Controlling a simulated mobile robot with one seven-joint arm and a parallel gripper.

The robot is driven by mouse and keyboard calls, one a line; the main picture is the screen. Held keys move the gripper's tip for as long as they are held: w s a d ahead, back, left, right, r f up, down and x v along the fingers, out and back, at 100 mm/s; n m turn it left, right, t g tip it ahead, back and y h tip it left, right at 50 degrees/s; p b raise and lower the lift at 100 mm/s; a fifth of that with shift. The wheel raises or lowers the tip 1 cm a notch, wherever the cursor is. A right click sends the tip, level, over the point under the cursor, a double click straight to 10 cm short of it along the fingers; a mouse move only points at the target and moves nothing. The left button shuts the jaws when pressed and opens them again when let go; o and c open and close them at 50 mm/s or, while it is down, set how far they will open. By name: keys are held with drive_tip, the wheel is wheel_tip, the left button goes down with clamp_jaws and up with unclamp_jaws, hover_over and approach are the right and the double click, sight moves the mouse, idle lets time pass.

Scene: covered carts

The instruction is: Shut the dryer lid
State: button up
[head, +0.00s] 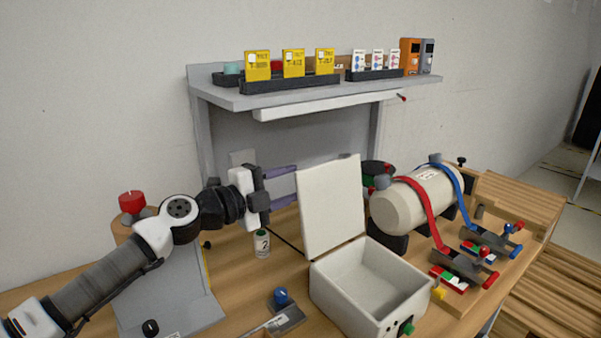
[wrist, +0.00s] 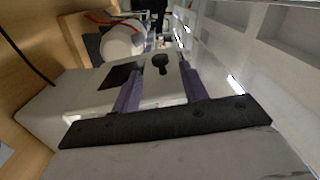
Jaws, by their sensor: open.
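The dryer is an open white box (head: 318,290) on the table, with a green knob (head: 408,329) on its front. Its white lid (head: 331,208) stands raised, almost upright, at the box's back left edge. My gripper (head: 294,186) is left of the lid, its purple fingers open and pointing toward the lid's left edge. The fingertips look close to it; contact cannot be told. In the wrist view, the open fingers (wrist: 161,68) reach toward a white surface with a dark square and a black knob; which part this is cannot be told.
A small labelled bottle (head: 262,245) and a blue-knobbed grey block (head: 290,318) stand left of the box. A grey shelf (head: 225,97) with yellow cards is behind.

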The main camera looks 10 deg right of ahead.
sight(329, 203)
drive_tip(key=shift+p+x, duration=0.4)
drive_tip(key=shift+x, duration=1.55)
clamp_jaws()
